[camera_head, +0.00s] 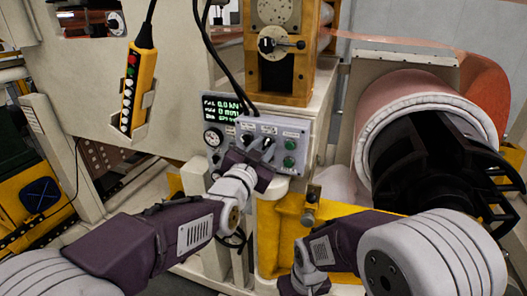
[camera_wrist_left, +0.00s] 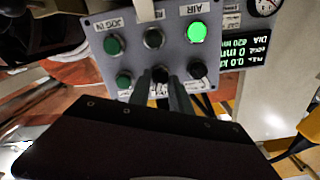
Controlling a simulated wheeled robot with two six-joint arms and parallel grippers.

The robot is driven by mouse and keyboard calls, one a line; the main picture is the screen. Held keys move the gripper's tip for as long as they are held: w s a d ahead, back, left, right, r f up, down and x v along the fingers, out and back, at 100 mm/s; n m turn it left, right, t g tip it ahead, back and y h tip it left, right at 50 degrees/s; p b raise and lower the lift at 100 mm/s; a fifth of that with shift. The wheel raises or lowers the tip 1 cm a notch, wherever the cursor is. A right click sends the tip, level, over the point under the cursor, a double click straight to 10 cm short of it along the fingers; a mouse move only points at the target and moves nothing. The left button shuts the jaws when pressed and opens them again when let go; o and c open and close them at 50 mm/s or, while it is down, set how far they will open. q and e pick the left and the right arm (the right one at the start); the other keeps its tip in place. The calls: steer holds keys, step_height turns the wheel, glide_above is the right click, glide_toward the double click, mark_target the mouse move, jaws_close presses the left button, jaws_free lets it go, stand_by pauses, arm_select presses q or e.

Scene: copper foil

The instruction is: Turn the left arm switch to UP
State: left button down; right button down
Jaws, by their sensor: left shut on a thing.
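A grey control panel (camera_head: 221,107) stands in the middle of the head view. It shows upside down in the left wrist view (camera_wrist_left: 140,90). In the left wrist view, the fingers (camera_wrist_left: 166,90) are shut on a dark switch knob (camera_wrist_left: 160,73) in the panel's switch row. The fingers partly hide the knob, so I cannot tell its setting, and its label is unreadable. A second black switch knob (camera_wrist_left: 198,69) sits beside it, untouched.
Green buttons (camera_wrist_left: 113,45), a lit green lamp (camera_wrist_left: 197,32) and a digital display (camera_head: 222,107) are near the fingers. A yellow pendant (camera_head: 138,90) hangs at left. A copper roll (camera_head: 405,95) is at right, with a yellow bracket (camera_head: 285,235) below the panel.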

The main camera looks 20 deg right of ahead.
arm_select(q)
steer(key=shift+f+m, duration=0.1)
steer(key=shift+m, duration=0.6)
steer(key=c, duration=1.5)
jaws_free()
steer(key=shift+c, duration=0.2)
steer(key=shift+s+a+b, duration=0.3)
steer(key=shift+s+b, duration=0.1)
steer(key=b+v, duration=0.1)
steer(key=v, duration=0.7)
steer(key=shift+b, duration=0.3)
